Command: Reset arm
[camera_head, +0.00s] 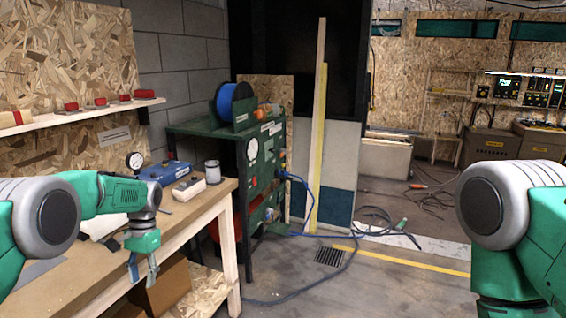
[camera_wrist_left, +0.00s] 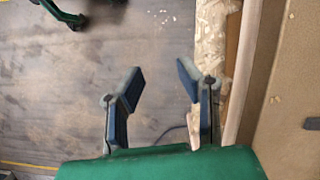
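My left arm (camera_head: 120,195) comes in from the left over the workbench. Its left gripper (camera_head: 141,272) hangs downward near the bench's front edge. In the left wrist view the left gripper (camera_wrist_left: 160,90) has its two blue-padded fingers well apart, with nothing between them. Below the fingers are the floor and, to the right, the bench edge. My right arm (camera_head: 505,215) shows only its upper part at the right; its gripper is out of the picture.
The wooden workbench (camera_head: 205,210) holds a blue case (camera_head: 166,173), a white cup (camera_head: 212,171) and a dial gauge (camera_head: 135,161). A cardboard box (camera_head: 162,287) sits under it. A green cart (camera_head: 262,150) stands beyond.

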